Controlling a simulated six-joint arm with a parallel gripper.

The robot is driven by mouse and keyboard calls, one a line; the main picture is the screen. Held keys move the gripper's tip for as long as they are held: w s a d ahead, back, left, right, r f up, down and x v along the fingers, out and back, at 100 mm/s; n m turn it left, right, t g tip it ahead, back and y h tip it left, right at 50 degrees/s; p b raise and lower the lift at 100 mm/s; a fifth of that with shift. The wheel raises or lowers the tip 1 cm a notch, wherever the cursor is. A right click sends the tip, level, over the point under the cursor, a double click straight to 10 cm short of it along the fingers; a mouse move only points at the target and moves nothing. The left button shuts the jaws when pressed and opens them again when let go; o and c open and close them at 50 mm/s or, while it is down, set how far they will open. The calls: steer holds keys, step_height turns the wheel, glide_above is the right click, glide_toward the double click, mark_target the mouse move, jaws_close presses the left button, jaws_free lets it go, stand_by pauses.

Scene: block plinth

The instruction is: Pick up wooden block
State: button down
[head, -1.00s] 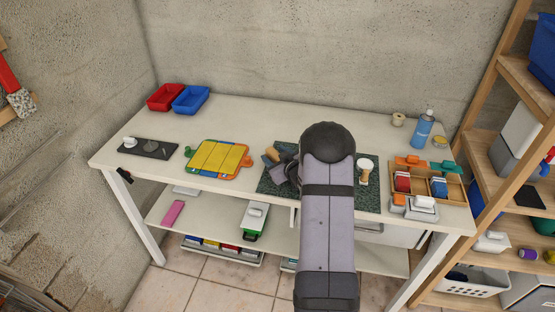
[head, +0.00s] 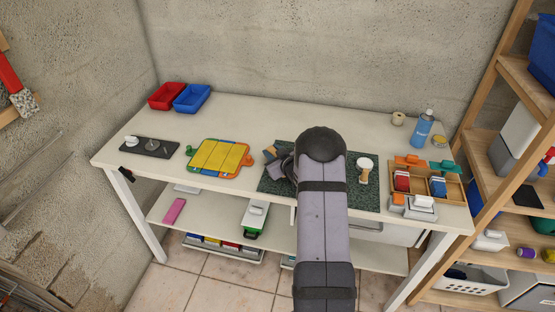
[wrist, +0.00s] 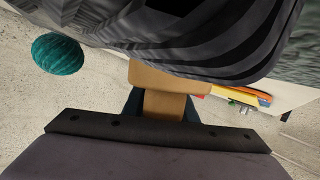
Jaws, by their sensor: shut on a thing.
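The wooden block (head: 269,153) is a small tan piece at the left edge of the dark green speckled mat. In the wrist view its tan body (wrist: 168,77) shows below a dark striped shape that fills the top. My gripper (head: 275,160) is shut on the block, its dark fingers on both sides of it in the wrist view (wrist: 163,108). My arm hides part of the gripper and mat in the head view. I cannot tell whether the block is clear of the mat.
A yellow board (head: 219,157) lies left of the mat (head: 306,203). A pale-topped wooden piece (head: 365,168) stands to the right. Beyond it are a wooden tray (head: 454,192) and a blue bottle (head: 422,129). Red (head: 167,96) and blue (head: 191,98) bins stand back left. The table's back middle is clear.

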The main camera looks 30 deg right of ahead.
steer(key=shift+r, duration=0.15)
step_height(320, 180, up, 10)
steer(key=shift+f+b, duration=0.1)
steer(key=shift+b, duration=0.7)
steer(key=w+a+f+n+y+b, duration=0.1)
steer(key=w+a+f+b, duration=0.1)
steer(key=a, duration=0.3)
steer(key=w+a+f+y+b, duration=0.1)
steer(key=w+a+f+b, duration=0.15)
steer(key=a, duration=0.25)
steer(key=r+m+g+h+b, duration=0.2)
steer(key=m+g+h+b, duration=0.15)
steer(key=m+h, duration=0.75)
glide_above(273, 149)
steer(key=s+d, duration=0.1)
steer(key=d, duration=0.1)
steer(key=shift+a+f+t, duration=0.15)
steer(key=shift+f+t, duration=0.05)
steer(key=shift+t, duration=0.05)
steer(key=shift+s+d+r, duration=0.15)
steer(key=shift+d, duration=0.05)
